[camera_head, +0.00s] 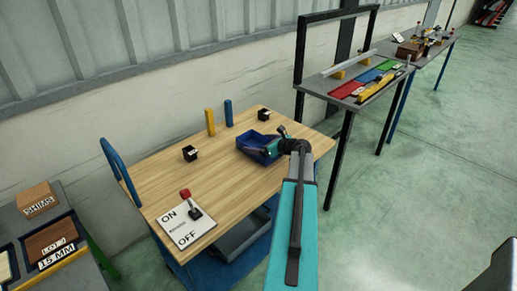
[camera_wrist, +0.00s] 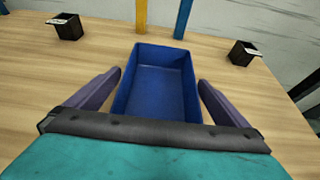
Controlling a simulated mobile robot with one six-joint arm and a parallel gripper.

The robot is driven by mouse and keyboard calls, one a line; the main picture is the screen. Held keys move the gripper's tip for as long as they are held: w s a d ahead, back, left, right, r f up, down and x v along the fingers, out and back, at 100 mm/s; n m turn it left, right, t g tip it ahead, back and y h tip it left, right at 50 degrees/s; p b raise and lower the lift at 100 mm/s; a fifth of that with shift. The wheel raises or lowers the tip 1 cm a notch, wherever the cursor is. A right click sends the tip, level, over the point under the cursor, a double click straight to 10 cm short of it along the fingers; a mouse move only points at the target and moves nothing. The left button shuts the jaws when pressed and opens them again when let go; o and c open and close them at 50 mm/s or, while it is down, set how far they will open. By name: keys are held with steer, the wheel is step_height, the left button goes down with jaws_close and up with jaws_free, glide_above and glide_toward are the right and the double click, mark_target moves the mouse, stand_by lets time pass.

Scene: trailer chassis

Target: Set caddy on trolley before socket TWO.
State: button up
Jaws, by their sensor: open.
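The blue caddy (camera_head: 251,147) stands upright on the wooden top of the trolley (camera_head: 171,182), near its right side. In the wrist view the caddy (camera_wrist: 158,83) looks empty, with its open top facing me. My gripper (camera_head: 261,150) is at the caddy; in the wrist view my gripper (camera_wrist: 160,88) is open, one finger on each side of the caddy with a visible gap on both sides. Two small black blocks with labels, a left one (camera_head: 190,153) and a right one (camera_head: 264,114), stand on the trolley; I cannot read which is socket TWO.
A yellow post (camera_head: 210,122) and a blue post (camera_head: 228,113) stand at the trolley's back edge. A lever on an ON/OFF plate (camera_head: 187,228) is at the front left. A grey table (camera_head: 343,92) with coloured trays stands right. The trolley's middle is clear.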

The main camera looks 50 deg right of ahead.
steer(key=shift+w+f, duration=0.2)
steer(key=shift+w, duration=0.15)
stand_by(0.3)
steer(key=c, duration=1.2)
steer(key=shift+r, duration=0.2)
steer(key=shift+r+b, duration=0.3)
steer(key=shift+r, duration=0.45)
steer(key=shift+r+b, duration=0.3)
steer(key=shift+r, duration=0.65)
steer(key=s+a+b, duration=0.1)
steer(key=s+a, duration=0.2)
steer(key=s+a+r+b, duration=0.1)
steer(key=s+a, duration=0.3)
steer(key=s+a+b, duration=0.1)
steer(key=s+a, duration=0.3)
steer(key=shift+s+r, duration=0.15)
steer(key=shift+s, duration=0.1)
